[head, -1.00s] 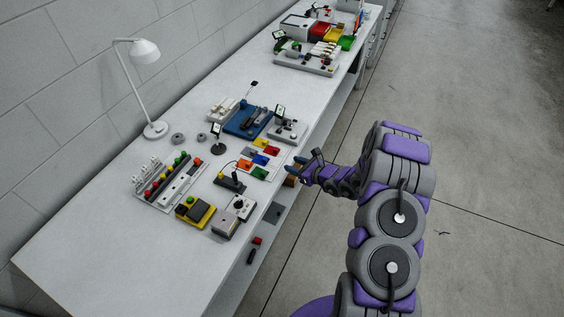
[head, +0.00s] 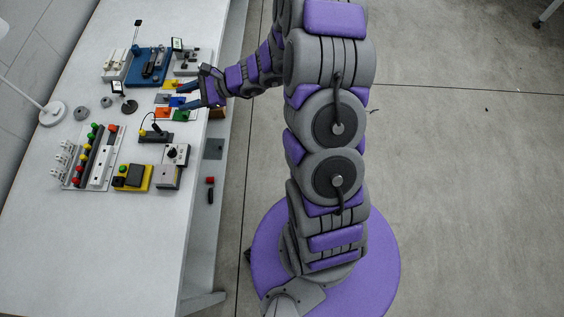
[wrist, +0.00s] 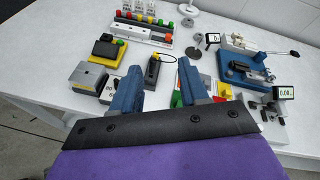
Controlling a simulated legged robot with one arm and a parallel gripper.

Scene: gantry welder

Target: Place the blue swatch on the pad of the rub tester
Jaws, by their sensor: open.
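The blue swatch (head: 177,101) lies on the bench among several coloured swatches in the head view, partly covered by my gripper. My gripper (head: 181,95) is open and empty, with its fingers reaching over the swatches from the right. In the wrist view its two blue-grey fingers (wrist: 158,72) stand wide apart, and I cannot make out the blue swatch there. A device on a blue base (head: 148,66) with a lever stands beyond the swatches; it also shows in the wrist view (wrist: 250,72). It may be the rub tester; its pad is not clear.
A small black device with a cable (head: 155,136) sits close to the swatches. A white lamp (head: 50,110) stands at left. The bench's front left is clear.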

